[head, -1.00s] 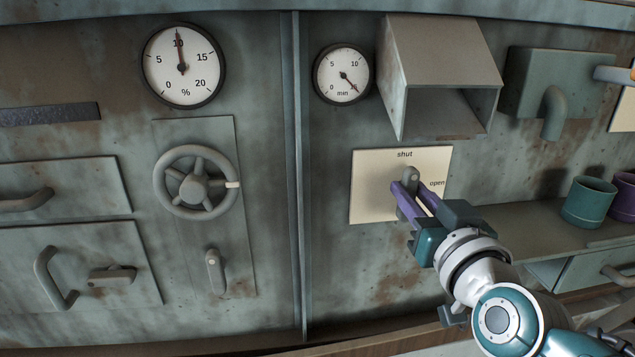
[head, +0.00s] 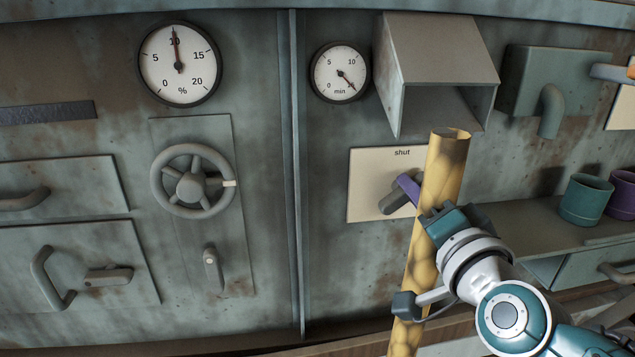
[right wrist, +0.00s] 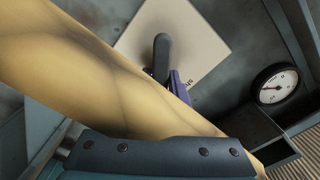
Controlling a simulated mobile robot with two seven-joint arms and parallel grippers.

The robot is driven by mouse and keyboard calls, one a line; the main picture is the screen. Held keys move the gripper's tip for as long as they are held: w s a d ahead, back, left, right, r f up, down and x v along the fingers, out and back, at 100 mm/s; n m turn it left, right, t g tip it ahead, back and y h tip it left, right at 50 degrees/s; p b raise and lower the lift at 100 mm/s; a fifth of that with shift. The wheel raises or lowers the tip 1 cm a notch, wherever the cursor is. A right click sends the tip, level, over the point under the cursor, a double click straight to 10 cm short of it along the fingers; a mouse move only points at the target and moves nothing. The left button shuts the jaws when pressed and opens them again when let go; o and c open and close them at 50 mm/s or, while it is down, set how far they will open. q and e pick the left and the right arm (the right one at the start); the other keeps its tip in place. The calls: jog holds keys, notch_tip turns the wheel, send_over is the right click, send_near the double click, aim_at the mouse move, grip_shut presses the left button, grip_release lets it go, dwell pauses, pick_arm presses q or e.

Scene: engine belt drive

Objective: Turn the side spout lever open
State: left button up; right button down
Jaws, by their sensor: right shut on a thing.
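The side spout lever (head: 392,205) is a grey bar on a cream plate (head: 366,170) marked "shut" at the top. It now slants from lower left up to the right, its right end hidden behind a mottled yellow pole (head: 443,165). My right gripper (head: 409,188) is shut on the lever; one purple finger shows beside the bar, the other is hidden. The right wrist view shows the lever (right wrist: 162,55) beside a purple finger (right wrist: 180,88), with the pole (right wrist: 85,65) crossing close to the camera. The "open" mark is hidden. My left gripper is not in view.
The yellow pole passes very close to my right gripper, from the bottom edge up to the grey hood (head: 440,60). A shelf (head: 520,222) with green (head: 587,200) and purple (head: 622,198) cups is at right. A handwheel (head: 192,182) is at left.

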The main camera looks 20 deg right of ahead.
jog(key=shift+f+m+b, duration=0.15)
jog(key=shift+m+b, duration=0.2)
jog(key=shift+m, duration=1.4)
jog(key=shift+f+m+b, duration=0.15)
jog(key=shift+m+b, duration=0.15)
jog(key=shift+m, duration=1.45)
jog(key=c, duration=0.7)
grip_release()
jog(key=p+v, duration=0.1)
jog(key=v, duration=0.9)
jog(key=shift+d, duration=0.15)
jog(key=shift+r, duration=0.1)
